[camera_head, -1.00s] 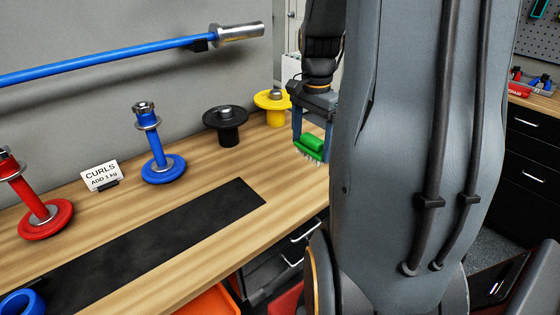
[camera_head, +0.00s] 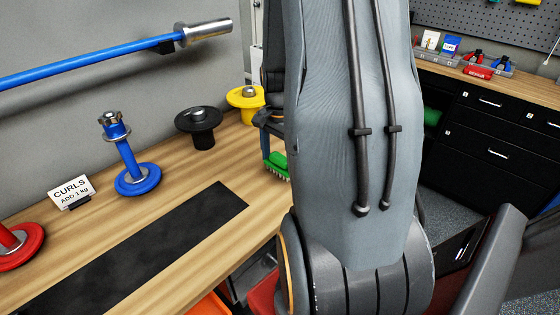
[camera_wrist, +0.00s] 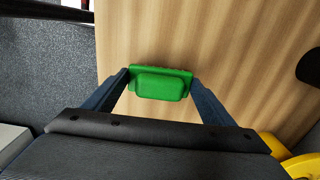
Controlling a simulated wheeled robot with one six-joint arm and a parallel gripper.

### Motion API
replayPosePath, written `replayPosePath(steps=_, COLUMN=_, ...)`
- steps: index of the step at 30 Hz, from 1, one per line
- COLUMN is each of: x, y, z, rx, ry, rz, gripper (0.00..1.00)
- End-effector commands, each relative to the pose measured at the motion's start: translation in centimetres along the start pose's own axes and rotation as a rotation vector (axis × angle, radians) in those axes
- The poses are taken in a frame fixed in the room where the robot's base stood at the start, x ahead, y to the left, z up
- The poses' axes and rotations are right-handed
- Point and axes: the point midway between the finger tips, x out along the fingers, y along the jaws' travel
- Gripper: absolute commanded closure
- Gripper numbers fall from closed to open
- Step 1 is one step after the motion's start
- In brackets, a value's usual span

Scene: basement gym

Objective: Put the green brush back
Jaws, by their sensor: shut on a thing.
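The green brush (camera_head: 277,163) has a green back and pale bristles pointing down. In the wrist view the brush (camera_wrist: 160,83) sits between the two blue-grey fingers of my gripper (camera_wrist: 160,84), which is shut on it. In the head view my gripper (camera_head: 272,158) is mostly hidden behind my arm, over the right end of the wooden bench (camera_head: 190,230). I cannot tell from these views how high the brush is above the bench top.
On the bench stand a yellow holder (camera_head: 240,98), a black holder (camera_head: 199,125), a blue post (camera_head: 128,160) and a red one (camera_head: 12,243). A black mat (camera_head: 140,250) lies in front. At right is a black drawer cabinet (camera_head: 490,135) with a pegboard (camera_head: 490,30) above.

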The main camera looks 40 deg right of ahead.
Motion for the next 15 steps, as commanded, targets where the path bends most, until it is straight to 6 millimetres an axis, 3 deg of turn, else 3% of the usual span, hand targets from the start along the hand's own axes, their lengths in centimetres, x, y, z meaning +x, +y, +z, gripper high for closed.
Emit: replayPosePath(steps=15, x=1.29, y=0.0, z=0.02, rx=0.0, ry=0.0, rz=0.0, gripper=0.43)
